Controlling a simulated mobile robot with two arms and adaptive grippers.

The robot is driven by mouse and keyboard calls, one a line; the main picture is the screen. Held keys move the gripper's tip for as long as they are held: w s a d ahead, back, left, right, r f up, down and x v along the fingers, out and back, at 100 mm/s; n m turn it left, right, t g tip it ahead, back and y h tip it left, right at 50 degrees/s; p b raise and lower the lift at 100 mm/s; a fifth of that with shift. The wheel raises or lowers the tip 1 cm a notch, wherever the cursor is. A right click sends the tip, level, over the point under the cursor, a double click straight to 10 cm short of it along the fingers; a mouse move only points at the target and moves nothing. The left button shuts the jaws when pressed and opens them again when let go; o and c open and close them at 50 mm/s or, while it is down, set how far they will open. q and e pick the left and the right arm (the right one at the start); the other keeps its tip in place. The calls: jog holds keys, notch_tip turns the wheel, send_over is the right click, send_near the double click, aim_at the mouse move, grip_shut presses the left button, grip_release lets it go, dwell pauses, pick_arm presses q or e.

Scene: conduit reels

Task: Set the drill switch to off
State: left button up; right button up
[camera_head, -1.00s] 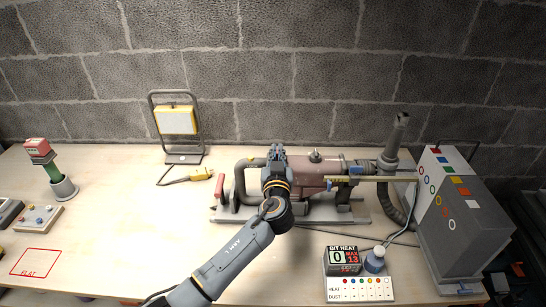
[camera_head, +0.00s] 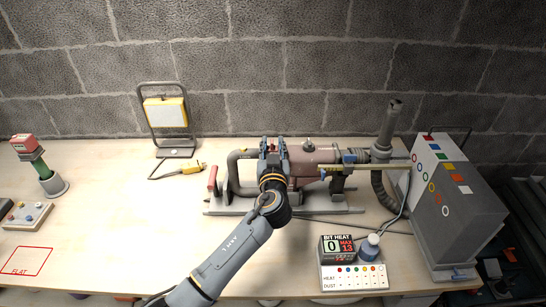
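The drill (camera_head: 312,158) is a dull red machine lying on a grey stand (camera_head: 325,208) on the bench. The gripper and wrist hide that part of the drill. I cannot tell whether the fingers touch the drill. My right gripper is not in view.
A grey box with coloured marks (camera_head: 470,215) stands at the right. A work lamp (camera_head: 165,113) and yellow plug (camera_head: 193,168) are at the back left. The left-centre bench is clear.

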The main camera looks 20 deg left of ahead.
pick_arm(q)
jog(key=v, duration=1.1)
